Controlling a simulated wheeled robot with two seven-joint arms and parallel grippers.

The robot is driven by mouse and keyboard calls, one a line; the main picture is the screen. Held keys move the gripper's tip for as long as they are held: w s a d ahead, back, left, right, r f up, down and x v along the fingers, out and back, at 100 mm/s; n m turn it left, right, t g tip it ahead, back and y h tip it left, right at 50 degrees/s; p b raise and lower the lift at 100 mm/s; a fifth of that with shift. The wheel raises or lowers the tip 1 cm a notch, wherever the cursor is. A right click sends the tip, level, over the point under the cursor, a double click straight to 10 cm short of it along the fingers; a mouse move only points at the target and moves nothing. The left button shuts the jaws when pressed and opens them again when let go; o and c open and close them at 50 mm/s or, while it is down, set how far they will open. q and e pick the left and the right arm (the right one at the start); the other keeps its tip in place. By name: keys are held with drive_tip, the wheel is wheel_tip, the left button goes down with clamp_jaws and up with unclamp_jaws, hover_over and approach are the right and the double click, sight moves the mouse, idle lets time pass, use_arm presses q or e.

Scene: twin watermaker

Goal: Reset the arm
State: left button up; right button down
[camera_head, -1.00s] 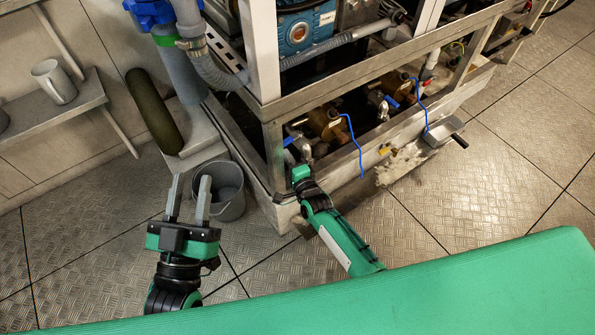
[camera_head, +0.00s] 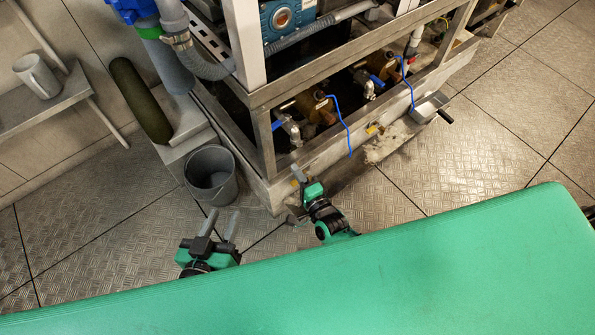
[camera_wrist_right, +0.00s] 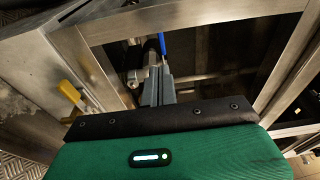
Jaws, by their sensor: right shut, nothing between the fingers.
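My left gripper (camera_head: 220,225) is low in the head view, above the floor in front of the grey bucket. Its two fingers stand apart with nothing between them. My right gripper (camera_head: 297,180) is right of it, close to the front lower corner of the metal machine frame (camera_head: 262,165). In the right wrist view my right gripper (camera_wrist_right: 158,88) has its fingers together and empty, pointing towards the frame's opening. I cannot tell whether it touches the frame. Much of both arms is hidden behind the green surface of my own body.
A grey bucket (camera_head: 211,174) stands by the frame's corner. A yellow handle (camera_wrist_right: 70,92) shows left in the wrist view. Floor is clear at right.

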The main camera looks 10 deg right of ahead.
idle(0.4)
